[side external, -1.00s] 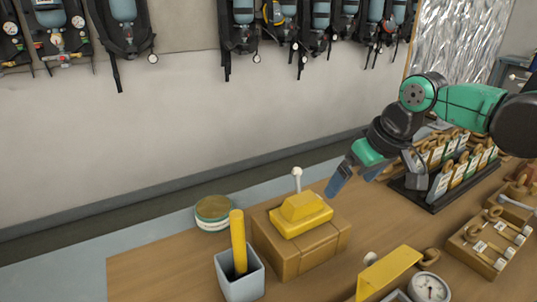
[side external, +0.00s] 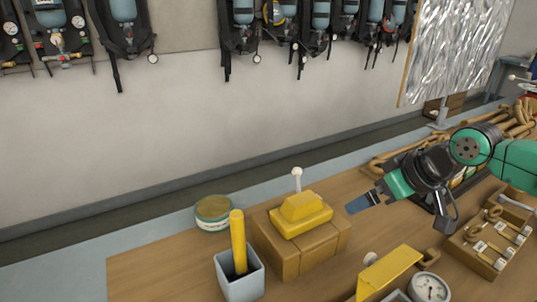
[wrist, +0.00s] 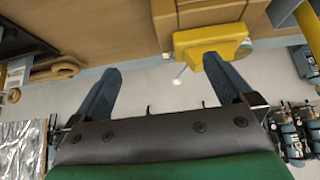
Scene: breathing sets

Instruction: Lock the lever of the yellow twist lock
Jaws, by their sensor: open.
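The yellow twist lock (side external: 301,212) sits on a wooden block (side external: 290,258) on the bench. Its lever (side external: 297,178), a thin rod with a white ball knob, stands upright behind the yellow body. In the wrist view the yellow lock (wrist: 208,40) is at the top, right of centre, with the lever knob (wrist: 178,82) below it. My gripper (side external: 350,208) is just right of the lock in the side view, pointing left and slightly down, apart from it. In the wrist view its two fingers (wrist: 164,66) are spread with nothing held; the knob appears between them.
A grey cup (side external: 241,277) with a yellow rod stands in front of the block, and a round tin (side external: 213,212) behind left. A yellow angled piece (side external: 388,272) and a gauge (side external: 429,289) are at front right. A wooden tray (side external: 490,245) with tags lies farther right.

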